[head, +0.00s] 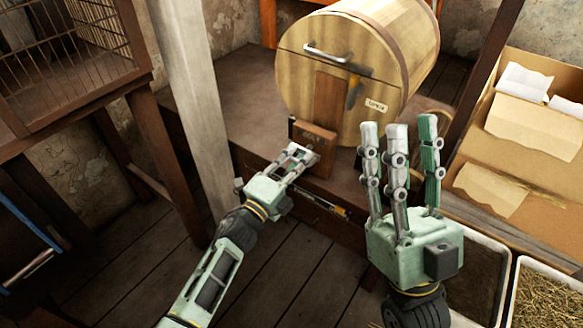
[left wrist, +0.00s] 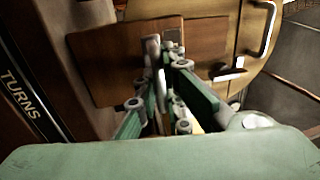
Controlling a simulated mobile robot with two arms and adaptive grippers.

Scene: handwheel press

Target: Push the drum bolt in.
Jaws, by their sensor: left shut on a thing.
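The wooden drum (head: 310,68) lies on its side on a dark bench, with a metal handle, a dark lever and a small label on its round face. A brown wooden block (head: 317,137) stands below that face. My left gripper (head: 303,160) is at the block's front, its fingers shut on what looks like the drum bolt. The fingers hide most of the bolt, and I cannot tell how far in it sits. In the left wrist view the closed fingers (left wrist: 167,68) reach up against a brown wooden plate (left wrist: 118,62). My right gripper (head: 400,135) is open and empty, fingers upward, in front of the drum's right side.
A pale post (head: 185,90) stands left of the drum, close to my left arm. A wire cage (head: 70,50) is at the far left. Cardboard boxes (head: 530,155) with paper and a tray of straw (head: 545,300) are at the right. The left wrist view shows a dark strip reading "TURNS" (left wrist: 22,95).

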